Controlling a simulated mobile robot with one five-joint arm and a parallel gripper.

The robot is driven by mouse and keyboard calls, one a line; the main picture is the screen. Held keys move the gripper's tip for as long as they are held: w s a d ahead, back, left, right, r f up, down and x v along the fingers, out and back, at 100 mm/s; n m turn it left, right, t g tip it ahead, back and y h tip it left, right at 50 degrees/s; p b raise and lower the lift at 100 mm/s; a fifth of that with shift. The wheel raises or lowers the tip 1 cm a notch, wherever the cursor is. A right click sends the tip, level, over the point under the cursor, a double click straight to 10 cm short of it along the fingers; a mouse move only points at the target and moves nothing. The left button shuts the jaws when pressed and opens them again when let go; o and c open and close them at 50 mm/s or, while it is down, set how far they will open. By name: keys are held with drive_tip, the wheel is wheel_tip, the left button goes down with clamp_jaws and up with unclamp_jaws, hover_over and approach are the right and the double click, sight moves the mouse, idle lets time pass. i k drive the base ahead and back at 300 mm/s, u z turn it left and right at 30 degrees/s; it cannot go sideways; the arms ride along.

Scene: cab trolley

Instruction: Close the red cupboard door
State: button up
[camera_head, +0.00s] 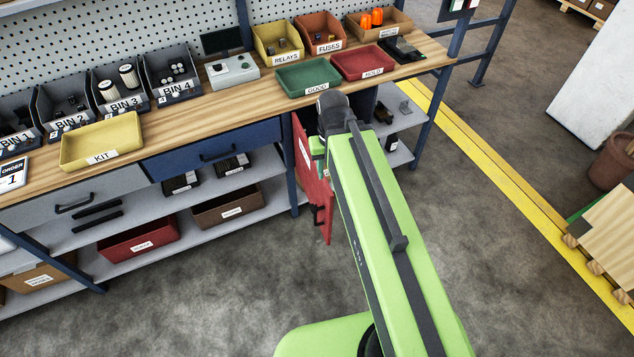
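The red cupboard door (312,180) hangs below the workbench top, right of the blue drawer. It stands open, swung outward into the aisle. A dark opening with shelves shows to its right, partly hidden by my green arm. My arm reaches from the bottom of the view to the bench. Its dark wrist end sits close to the door's upper right side, near the bench edge. My gripper's fingers are hidden behind the arm, and I cannot tell whether they touch the door.
The wooden worktop (225,104) carries a yellow kit tray (80,158), a green tray (309,78) and a red tray (363,63). The floor in front of the bench is clear. A pallet (610,240) stands at right.

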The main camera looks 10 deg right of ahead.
sight(319, 192)
drive_tip(key=u, duration=0.2)
drive_tip(key=i, duration=1)
drive_tip(key=z, duration=0.25)
